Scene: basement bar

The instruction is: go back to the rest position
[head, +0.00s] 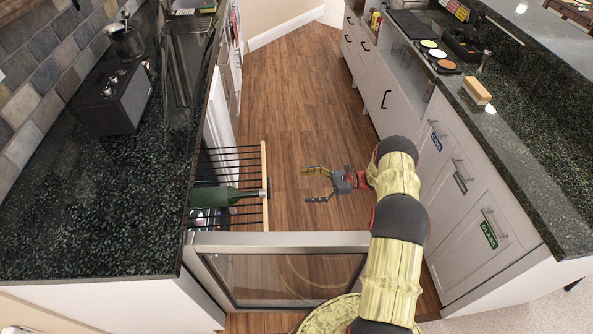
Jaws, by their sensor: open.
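My gripper (318,184) is in the head view, over the wooden floor between the two counters. Its fingers are spread and point left, with nothing between them. My yellow arm reaches up from the lower right of the picture to it. To the left of the gripper, apart from it, a green bottle (222,197) lies on a pulled-out rack (265,170) with black bars and a wooden front edge.
A glass-fronted door (285,275) stands open across the aisle in front of the rack. A dark left counter (90,220) holds a black box (113,98). The right counter (520,160) has white cabinets below. The wooden floor (300,90) beyond is clear.

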